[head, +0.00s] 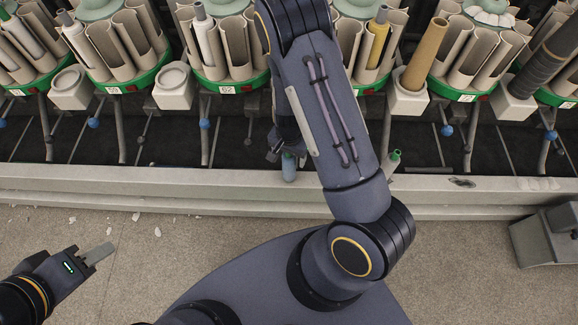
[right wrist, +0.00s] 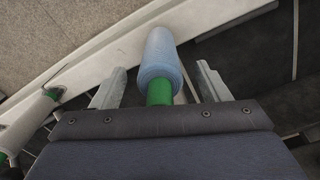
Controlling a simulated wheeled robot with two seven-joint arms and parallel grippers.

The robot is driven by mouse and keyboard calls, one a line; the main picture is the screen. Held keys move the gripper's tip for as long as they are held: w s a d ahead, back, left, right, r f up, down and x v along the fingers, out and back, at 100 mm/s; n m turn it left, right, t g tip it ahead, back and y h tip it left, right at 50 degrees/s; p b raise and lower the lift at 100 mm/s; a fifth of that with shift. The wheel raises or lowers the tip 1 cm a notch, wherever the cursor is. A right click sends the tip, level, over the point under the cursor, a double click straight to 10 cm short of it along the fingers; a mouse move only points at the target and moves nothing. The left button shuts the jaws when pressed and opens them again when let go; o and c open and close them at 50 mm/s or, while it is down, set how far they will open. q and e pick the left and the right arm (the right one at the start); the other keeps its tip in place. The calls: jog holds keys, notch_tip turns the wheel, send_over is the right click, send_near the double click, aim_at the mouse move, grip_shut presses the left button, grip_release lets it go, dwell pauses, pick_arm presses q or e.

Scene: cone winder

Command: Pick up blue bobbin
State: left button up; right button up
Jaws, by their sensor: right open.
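The blue bobbin (right wrist: 160,60) lies between the two fingers of my right gripper (right wrist: 161,72) in the right wrist view. Its green end (right wrist: 159,93) points towards the gripper's palm. Gaps show on both sides of the bobbin, so the fingers are open around it. In the head view the blue bobbin (head: 289,168) shows at the pale ledge, with my right gripper (head: 282,152) just above it, partly hidden by my arm. My left gripper (head: 98,254) is over the floor at the lower left, away from the bobbin; its finger gap is not clear.
A pale bobbin with a green end (right wrist: 30,122) is left of my right gripper; its green tip shows in the head view (head: 395,156). The ledge (head: 130,183) runs along the machine. Several round green-based magazines (head: 228,88) stand behind. The floor (head: 150,245) is mostly clear.

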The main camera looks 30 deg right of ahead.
jog(key=shift+c, duration=0.3)
jog(key=c, duration=0.9)
jog(key=shift+r, duration=0.15)
